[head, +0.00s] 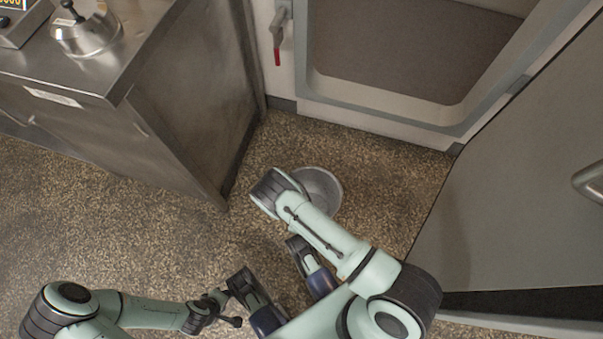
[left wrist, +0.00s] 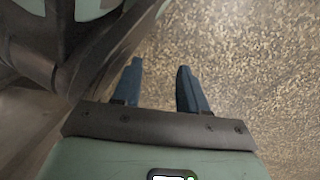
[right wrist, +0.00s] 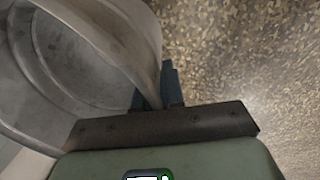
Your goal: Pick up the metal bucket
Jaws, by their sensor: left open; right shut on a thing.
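The metal bucket (head: 325,185) is round, grey and open-topped. In the head view it is near the middle, over the speckled floor, partly hidden by my right arm. In the right wrist view the bucket (right wrist: 70,60) fills the upper left. Its wall runs between the blue fingers of my right gripper (right wrist: 156,82), which is shut on its rim. I cannot tell whether its base touches the floor. My left gripper (left wrist: 160,68) is open and empty, with bare floor beyond its fingers in the left wrist view.
A steel counter (head: 190,100) with a metal kettle-like pot (head: 86,32) stands at the left. A large white-framed opening (head: 410,45) is behind the bucket, and a grey door panel (head: 520,200) with a handle (head: 590,182) is at the right. The floor (head: 100,210) at left is clear.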

